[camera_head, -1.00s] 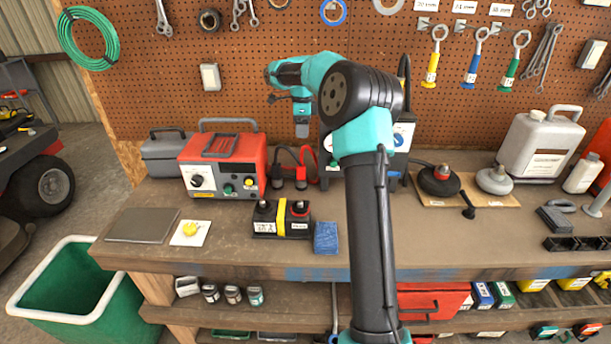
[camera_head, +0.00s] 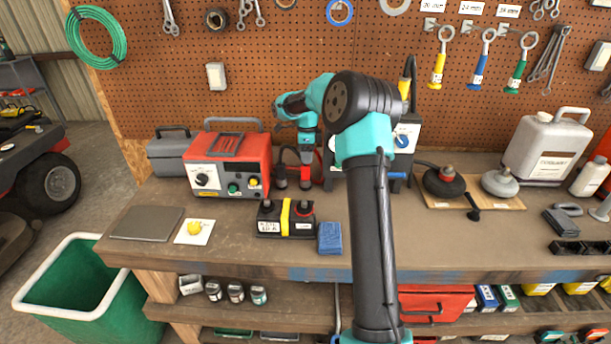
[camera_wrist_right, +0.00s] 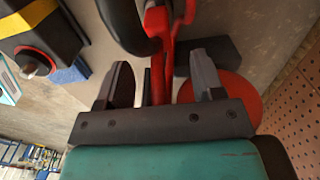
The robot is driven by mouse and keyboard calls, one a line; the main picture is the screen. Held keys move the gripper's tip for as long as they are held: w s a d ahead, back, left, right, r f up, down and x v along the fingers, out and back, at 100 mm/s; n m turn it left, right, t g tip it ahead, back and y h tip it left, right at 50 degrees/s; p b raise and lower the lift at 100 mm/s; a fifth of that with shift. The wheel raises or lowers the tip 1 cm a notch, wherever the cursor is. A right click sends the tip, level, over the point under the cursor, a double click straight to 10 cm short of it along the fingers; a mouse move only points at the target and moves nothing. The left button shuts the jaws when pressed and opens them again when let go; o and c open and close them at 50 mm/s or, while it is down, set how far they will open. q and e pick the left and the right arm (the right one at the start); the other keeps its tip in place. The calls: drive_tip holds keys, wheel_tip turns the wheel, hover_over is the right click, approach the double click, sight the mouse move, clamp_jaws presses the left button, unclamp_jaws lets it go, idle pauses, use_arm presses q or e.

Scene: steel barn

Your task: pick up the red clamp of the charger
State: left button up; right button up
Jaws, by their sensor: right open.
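The red charger (camera_head: 232,168) stands on the bench against the pegboard, with a black clamp (camera_head: 280,178) and the red clamp on its right. My right gripper (camera_head: 305,160) hangs over the red clamp and hides most of it in the head view. In the right wrist view, the red clamp (camera_wrist_right: 160,62) shows between the two spread fingers of my right gripper (camera_wrist_right: 160,85), nearer the left one. The gripper is open and not closed on it. A battery (camera_head: 286,220) with a yellow strap sits in front of the clamps. My left gripper is not in view.
A blue cloth (camera_head: 329,238) lies right of the battery. A dark unit with a blue knob (camera_head: 402,141) stands right of my gripper. A red disc (camera_wrist_right: 240,97) shows beside the right finger in the wrist view. The front left bench holds a flat grey plate (camera_head: 146,222).

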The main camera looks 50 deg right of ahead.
sight(306, 165)
drive_tip(key=shift+f, duration=1.2)
drive_tip(key=shift+f, duration=0.1)
drive_tip(key=shift+w+a+f, duration=0.1)
drive_tip(key=shift+f, duration=1.15)
drive_tip(key=shift+w+a+f, duration=0.1)
drive_tip(key=shift+f, duration=1.15)
drive_tip(key=shift+c, duration=0.3)
clamp_jaws()
drive_tip(key=shift+r, duration=0.1)
wheel_tip(306, 165, up, 28)
